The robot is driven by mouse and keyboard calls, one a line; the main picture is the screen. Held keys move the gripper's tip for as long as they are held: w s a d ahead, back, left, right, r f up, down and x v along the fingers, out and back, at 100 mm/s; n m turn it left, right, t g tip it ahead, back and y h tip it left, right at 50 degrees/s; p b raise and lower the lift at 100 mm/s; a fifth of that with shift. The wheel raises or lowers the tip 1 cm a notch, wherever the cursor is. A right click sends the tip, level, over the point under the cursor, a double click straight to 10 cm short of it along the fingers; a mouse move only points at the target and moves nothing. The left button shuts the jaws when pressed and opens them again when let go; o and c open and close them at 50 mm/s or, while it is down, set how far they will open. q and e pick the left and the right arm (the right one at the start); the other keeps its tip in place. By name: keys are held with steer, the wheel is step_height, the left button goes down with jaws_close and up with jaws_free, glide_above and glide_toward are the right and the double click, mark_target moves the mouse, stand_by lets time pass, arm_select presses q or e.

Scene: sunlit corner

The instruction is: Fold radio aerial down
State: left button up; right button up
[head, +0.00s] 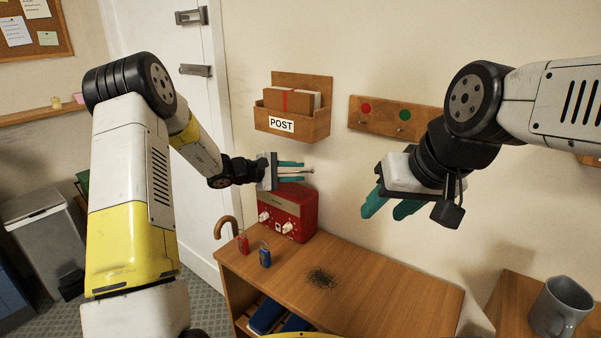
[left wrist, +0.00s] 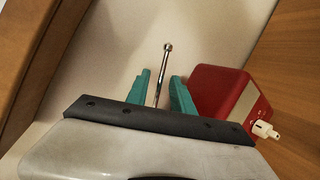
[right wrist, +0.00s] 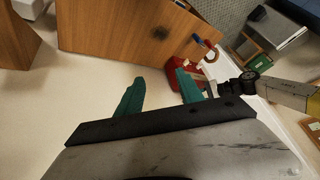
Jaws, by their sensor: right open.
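The red radio (head: 300,202) stands at the back left of the wooden cabinet; its white knobs face the front. Its thin metal aerial (left wrist: 165,66) ends in a small round tip, which shows just beyond my left fingers in the head view. My left gripper (head: 300,172) is above the radio with its teal fingers spread on both sides of the aerial. In the left wrist view, gaps show between the aerial and both fingers. The aerial's base is hidden by the gripper. My right gripper (head: 386,207) is open and empty, in the air right of the radio.
A wooden post box (head: 292,122) hangs on the wall above my left gripper. A peg board (head: 385,117) is right of it. The cabinet top's right side is clear; a grey mug (head: 560,305) stands further right.

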arm_select(q)
steer(key=v, duration=0.6)
